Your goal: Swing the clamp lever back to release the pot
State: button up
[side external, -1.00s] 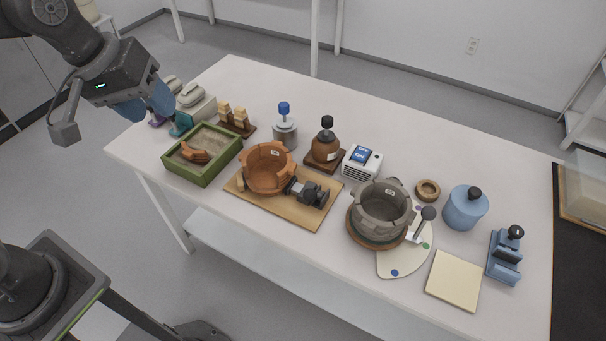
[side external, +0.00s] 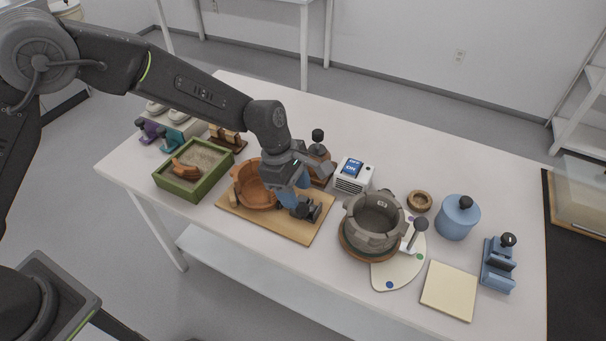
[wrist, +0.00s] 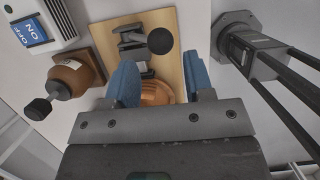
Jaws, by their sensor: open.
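The orange pot (side external: 258,190) stands on a wooden board (side external: 278,230), partly hidden by my arm. A dark grey clamp (side external: 308,208) sits beside it on the board. In the wrist view the clamp (wrist: 133,46) shows a black ball knob (wrist: 160,40), which looks like its lever's end. My gripper (side external: 297,190) is over the clamp and pot, its blue fingers pointing down. In the wrist view my gripper (wrist: 160,82) is open, with part of the orange pot (wrist: 157,93) visible between the fingers. The knob lies beyond the fingertips; I cannot tell any contact.
A brown round jar (wrist: 72,75) and a white ON/OFF box (side external: 354,174) stand close behind the board. A green sand tray (side external: 190,185) holds an orange sherd at left.

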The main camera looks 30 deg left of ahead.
aim_at(302, 209)
jog(key=shift+x, duration=2.95)
jog(key=shift+w+r, duration=0.4)
jog(key=shift+w, duration=0.25)
jog(key=shift+w+r, duration=0.35)
jog(key=shift+w, duration=0.25)
jog(key=shift+w+r, duration=0.15)
jog(key=shift+w, duration=0.8)
jog(key=shift+w+r, duration=0.15)
jog(key=shift+w, duration=0.75)
jog(key=shift+w+f, duration=0.45)
jog(key=shift+w, duration=0.55)
jog(key=shift+w+f, duration=0.4)
jog(key=shift+w, duration=0.55)
jog(key=shift+w+f, duration=0.45)
jog(key=shift+w, duration=0.55)
jog(key=shift+v, duration=2.8)
